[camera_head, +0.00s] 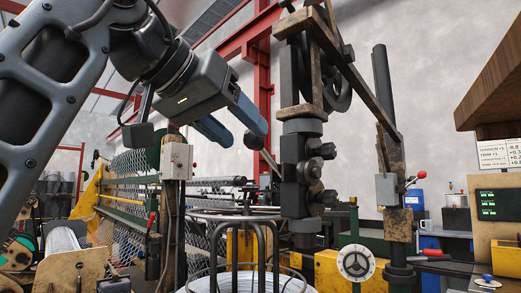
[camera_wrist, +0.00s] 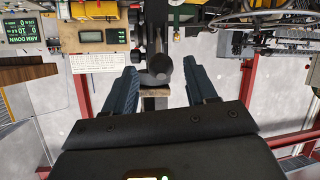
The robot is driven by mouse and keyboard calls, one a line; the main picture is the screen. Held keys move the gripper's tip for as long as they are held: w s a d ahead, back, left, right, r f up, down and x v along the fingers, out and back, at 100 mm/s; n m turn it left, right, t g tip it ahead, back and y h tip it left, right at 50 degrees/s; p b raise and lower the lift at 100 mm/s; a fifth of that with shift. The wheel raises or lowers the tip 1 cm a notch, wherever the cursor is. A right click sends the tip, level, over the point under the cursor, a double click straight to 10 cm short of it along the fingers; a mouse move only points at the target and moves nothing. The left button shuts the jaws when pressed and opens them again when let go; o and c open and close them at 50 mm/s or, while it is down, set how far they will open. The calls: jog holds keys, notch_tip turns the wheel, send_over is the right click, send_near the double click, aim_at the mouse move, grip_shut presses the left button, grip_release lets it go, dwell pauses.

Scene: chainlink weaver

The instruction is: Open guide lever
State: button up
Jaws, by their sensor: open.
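My gripper (camera_head: 246,133) is open, its two blue fingers pointing down and right toward the dark machine column (camera_head: 303,170). A dark lever with a rounded end (camera_head: 254,141) sticks out from the left of that column, close to the fingertips. It looks like the guide lever, though no label shows. In the wrist view a rounded dark knob (camera_wrist: 159,67) appears between the open fingers (camera_wrist: 160,78). I cannot tell whether the fingers touch it or how deep it sits between them.
A wheel and brown frame (camera_head: 335,70) top the column. A post with a grey box and red-knobbed lever (camera_head: 414,179) stands right. Wire mesh (camera_head: 130,185) and a post-mounted switch box (camera_head: 177,160) are left. A wire coil in a cage (camera_head: 250,285) lies below.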

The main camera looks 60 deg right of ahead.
aim_at(255, 144)
jog(key=x, duration=0.6)
jog(key=shift+d+f+p, duration=0.1)
jog(key=shift+d+p, duration=0.15)
jog(key=shift+p, duration=0.05)
jog(key=shift+c, duration=0.4)
grip_shut()
